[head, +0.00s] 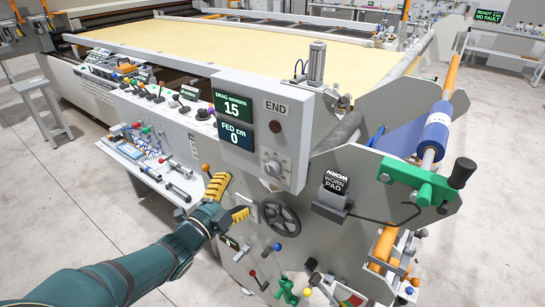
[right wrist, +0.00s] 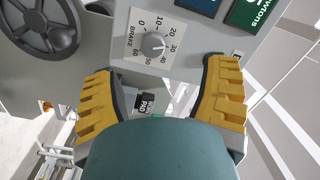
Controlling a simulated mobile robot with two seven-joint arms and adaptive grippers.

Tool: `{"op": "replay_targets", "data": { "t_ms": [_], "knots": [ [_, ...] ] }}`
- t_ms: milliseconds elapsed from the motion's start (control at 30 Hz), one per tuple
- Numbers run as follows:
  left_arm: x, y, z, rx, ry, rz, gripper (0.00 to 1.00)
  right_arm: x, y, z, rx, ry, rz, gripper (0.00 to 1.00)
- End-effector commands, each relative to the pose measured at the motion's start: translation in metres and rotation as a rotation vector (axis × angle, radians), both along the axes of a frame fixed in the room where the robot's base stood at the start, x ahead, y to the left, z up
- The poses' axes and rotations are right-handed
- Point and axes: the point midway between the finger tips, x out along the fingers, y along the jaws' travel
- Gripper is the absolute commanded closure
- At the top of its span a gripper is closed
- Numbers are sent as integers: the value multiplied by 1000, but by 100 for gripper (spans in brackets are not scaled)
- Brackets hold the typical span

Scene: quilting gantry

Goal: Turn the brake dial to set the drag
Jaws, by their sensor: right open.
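The brake dial (head: 272,168) is a round grey knob on the lower part of the grey control box. In the right wrist view the dial (right wrist: 153,43) sits on a white plate marked BRAKE, with a scale from 0 to 60. Its pointer seems to face near 30, but it is too small to be sure. The drag display (head: 233,106) above reads 15 newtons. My right gripper (head: 232,197) is open and empty, left of the dial. In the wrist view its yellow fingers (right wrist: 163,70) are spread wide, with the dial beyond them, apart from both. My left gripper is not in view.
A black handwheel (head: 281,219) is just below the box, close to my gripper. A black WORN PAD block (head: 334,186) stands to the right. The feed display (head: 236,134) reads 0 cm. A side shelf (head: 140,165) holds several tools at left.

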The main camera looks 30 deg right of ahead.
Motion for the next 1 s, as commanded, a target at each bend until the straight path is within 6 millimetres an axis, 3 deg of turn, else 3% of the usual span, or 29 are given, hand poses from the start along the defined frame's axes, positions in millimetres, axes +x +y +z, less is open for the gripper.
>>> {"op": "replay_targets", "data": {
  "t_ms": [100, 267, 800, 1000],
  "knots": [
    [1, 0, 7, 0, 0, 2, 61, -17, 5, -1, 26, -31, -52, 26],
    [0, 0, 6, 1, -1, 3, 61, -20, -1, -4, 31, -40, -71, 26],
    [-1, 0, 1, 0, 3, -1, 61, 18, -90, -4, 29, -38, -70, 26],
    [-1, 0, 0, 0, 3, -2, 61, 27, -113, -4, 29, -40, -69, 26]
  ]
}}
